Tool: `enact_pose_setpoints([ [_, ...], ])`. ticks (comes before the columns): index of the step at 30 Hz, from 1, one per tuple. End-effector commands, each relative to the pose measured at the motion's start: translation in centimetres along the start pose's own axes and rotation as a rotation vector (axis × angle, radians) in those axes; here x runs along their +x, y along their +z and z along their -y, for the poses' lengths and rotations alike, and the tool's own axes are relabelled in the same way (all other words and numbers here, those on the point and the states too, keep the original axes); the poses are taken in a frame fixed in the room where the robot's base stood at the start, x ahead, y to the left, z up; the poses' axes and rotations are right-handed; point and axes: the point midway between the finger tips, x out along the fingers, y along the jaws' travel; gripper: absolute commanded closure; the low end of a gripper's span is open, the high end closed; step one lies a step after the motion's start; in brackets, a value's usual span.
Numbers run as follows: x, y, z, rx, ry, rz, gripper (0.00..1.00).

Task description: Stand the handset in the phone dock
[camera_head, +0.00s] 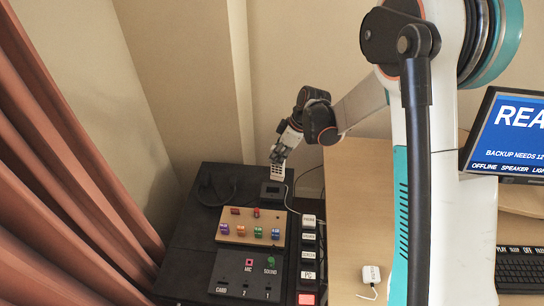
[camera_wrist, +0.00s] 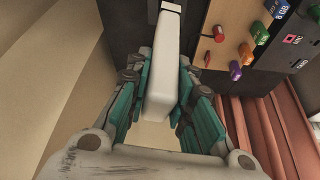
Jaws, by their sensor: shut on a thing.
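My gripper (camera_head: 280,156) is shut on the white handset (camera_head: 278,171), which hangs roughly upright below the fingers at the far end of the black cabinet. In the wrist view, the teal fingers of my gripper (camera_wrist: 164,72) clasp the handset (camera_wrist: 160,75) from both sides. A small black unit (camera_head: 272,192), which looks like the phone dock, is on the cabinet top just under the handset's lower end. I cannot tell whether the handset touches it or is seated in it. The wrist view does not show the dock clearly.
A cable loops left of the dock. Wall is close behind; curtain (camera_head: 60,190) left, wooden desk (camera_head: 355,215) right.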

Motion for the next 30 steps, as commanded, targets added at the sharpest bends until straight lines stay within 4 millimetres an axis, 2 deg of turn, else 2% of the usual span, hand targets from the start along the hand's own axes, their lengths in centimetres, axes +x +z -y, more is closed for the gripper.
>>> enact_pose_setpoints([
  [3,1.4,-1.0,-0.3,-0.108,-0.044,0.001,1.00],
  [9,2.2,-1.4,-0.3,-0.169,-0.069,0.001,1.00],
  [14,2.9,-1.0,-0.3,-0.168,-0.068,0.001,1.00],
  [30,7.1,0.8,-0.4,-0.166,-0.067,0.001,1.00],
])
